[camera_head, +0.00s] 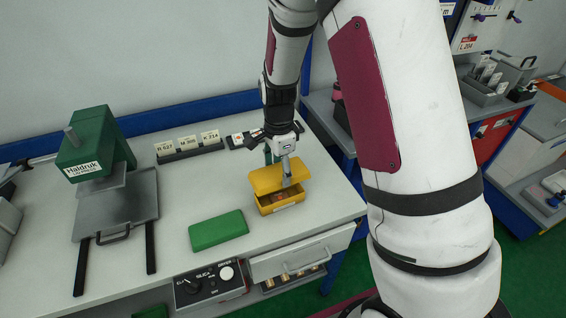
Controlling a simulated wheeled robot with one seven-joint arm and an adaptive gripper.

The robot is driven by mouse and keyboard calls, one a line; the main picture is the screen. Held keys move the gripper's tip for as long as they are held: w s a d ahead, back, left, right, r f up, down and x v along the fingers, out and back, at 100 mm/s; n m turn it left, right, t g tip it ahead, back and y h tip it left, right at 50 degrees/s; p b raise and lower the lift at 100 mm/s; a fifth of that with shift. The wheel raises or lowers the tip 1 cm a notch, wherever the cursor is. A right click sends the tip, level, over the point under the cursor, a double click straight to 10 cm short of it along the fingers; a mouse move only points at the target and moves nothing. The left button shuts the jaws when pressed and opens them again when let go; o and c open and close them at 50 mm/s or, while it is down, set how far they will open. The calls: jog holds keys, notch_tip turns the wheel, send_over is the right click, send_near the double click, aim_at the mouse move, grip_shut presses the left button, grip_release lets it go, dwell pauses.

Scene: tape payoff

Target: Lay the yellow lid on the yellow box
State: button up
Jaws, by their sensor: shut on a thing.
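The yellow box (283,208) stands on the grey workbench, right of its middle and near the front edge. The yellow lid (264,181) is over the box, and a strip of the box's darker inside shows between the lid and the front wall. My gripper (287,180) points down at the lid and is shut on it. The fingertips are small here, and the exact grip is hard to see. I cannot tell whether the lid touches the box rim.
A green flat case (217,230) lies left of the box. A green press labelled Haldruk (93,146) stands at the left. A row of labelled cards (188,144) and a small dark device are behind. A drawer (302,255) is below the bench edge.

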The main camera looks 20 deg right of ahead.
jog(key=shift+f+b, duration=1.05)
jog(key=shift+f, duration=1.7)
jog(key=shift+f, duration=0.95)
jog(key=o, duration=1.2)
